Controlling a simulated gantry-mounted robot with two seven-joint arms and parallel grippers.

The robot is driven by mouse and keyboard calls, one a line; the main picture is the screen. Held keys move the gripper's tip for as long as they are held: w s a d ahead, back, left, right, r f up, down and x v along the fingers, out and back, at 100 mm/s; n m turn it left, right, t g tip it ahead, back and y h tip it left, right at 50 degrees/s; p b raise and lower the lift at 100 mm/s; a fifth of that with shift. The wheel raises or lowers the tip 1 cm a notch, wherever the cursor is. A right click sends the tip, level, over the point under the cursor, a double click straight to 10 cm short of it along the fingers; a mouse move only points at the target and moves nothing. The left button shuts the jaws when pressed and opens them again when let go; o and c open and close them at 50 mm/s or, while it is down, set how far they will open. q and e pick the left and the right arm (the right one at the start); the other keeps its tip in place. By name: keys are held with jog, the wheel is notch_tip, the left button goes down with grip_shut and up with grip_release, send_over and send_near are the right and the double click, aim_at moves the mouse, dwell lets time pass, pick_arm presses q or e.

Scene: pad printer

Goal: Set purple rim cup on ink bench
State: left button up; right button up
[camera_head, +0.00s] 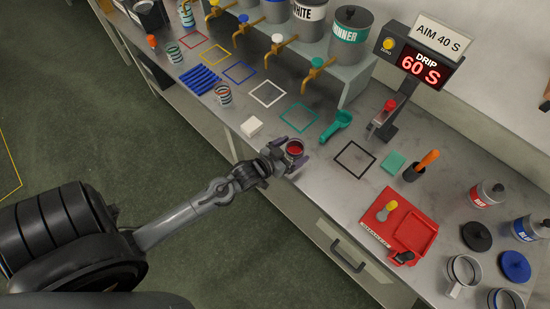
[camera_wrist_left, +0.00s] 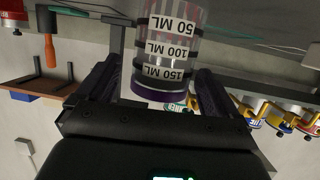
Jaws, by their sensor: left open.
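The purple rim cup (camera_wrist_left: 165,55) is a clear cup with a purple rim and printed 50, 100 and 150 ML marks. It fills the middle of the left wrist view, which is upside down. In the head view the cup (camera_head: 295,147) stands near the front edge of the grey bench (camera_head: 325,190), with red inside. My left gripper (camera_head: 294,160) is open, its dark fingers on either side of the cup; the left wrist view shows the gripper (camera_wrist_left: 160,92) straddling it. The fingers hide part of the cup in the head view. My right gripper is not in view.
A white block (camera_head: 251,127) and a teal scoop (camera_head: 336,125) lie nearby. Colored outline squares, including a black one (camera_head: 355,159), mark the bench. Ink canisters (camera_head: 350,38) with taps line the back.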

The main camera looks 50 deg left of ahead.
pick_arm(q)
jog(key=p+v, duration=0.1)
jog(key=v, duration=0.9)
jog(key=s+d+m+g, duration=0.2)
jog(key=s+d+g, duration=0.7)
jog(key=s+g, duration=0.2)
jog(key=shift+s+d+r, duration=0.25)
jog(key=shift+s+d, duration=0.1)
jog(key=shift+d, duration=0.05)
notch_tip(320, 180, up, 29)
jog(key=p, duration=2.8)
jog(key=shift+f+p, duration=0.15)
jog(key=shift+p, duration=0.25)
